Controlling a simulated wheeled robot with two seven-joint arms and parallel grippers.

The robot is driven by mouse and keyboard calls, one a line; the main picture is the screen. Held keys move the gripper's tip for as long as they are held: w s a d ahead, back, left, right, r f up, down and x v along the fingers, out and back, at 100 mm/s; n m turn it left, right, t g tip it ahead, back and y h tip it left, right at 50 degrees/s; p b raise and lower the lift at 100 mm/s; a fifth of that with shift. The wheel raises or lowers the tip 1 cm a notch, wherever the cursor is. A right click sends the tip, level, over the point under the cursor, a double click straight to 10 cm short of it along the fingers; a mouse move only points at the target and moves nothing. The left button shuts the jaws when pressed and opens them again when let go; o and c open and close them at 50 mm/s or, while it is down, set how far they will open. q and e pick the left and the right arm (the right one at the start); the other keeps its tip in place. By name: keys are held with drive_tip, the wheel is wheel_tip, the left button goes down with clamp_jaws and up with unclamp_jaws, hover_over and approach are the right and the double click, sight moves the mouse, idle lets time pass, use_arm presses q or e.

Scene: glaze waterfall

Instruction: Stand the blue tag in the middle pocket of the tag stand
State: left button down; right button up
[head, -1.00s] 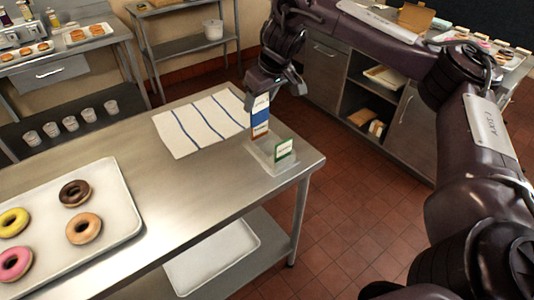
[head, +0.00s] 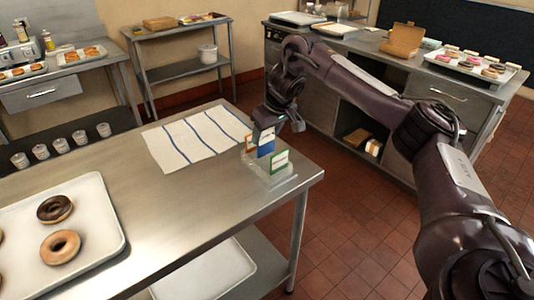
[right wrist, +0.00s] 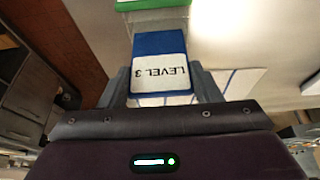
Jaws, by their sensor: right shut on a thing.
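The blue tag (head: 266,146), white at its upper part, is upright at the tag stand (head: 280,181), a clear block near the table's right corner. It is between an orange-edged tag (head: 249,142) behind and a green-edged tag (head: 279,161) in front, in line with the middle pocket. My right gripper (head: 267,128) is shut on its upper part from above. In the right wrist view the blue tag (right wrist: 160,45) reads LEVEL 3, upside down, between the fingers. Its lower edge is hidden, so I cannot tell how deep it sits. My left gripper is not in view.
A white cloth with blue stripes (head: 192,137) lies left of the stand. A tray (head: 112,205) with doughnuts is at the table's left. The steel table (head: 185,205) is bare between tray and stand. Its right edge is close to the stand.

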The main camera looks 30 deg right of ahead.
sight(267, 146)
drive_tip(key=shift+f, duration=2.4)
drive_tip(key=o, duration=1)
drive_tip(key=shift+f, duration=0.1)
drive_tip(key=shift+s+r, duration=0.15)
drive_tip(key=shift+r, duration=0.4)
drive_tip(key=v, duration=0.3)
drive_tip(key=shift+r, duration=0.3)
drive_tip(key=p+v, duration=0.4)
drive_tip(key=v, duration=0.3)
drive_tip(key=shift+s+r, duration=0.25)
drive_tip(key=shift+f, duration=0.1)
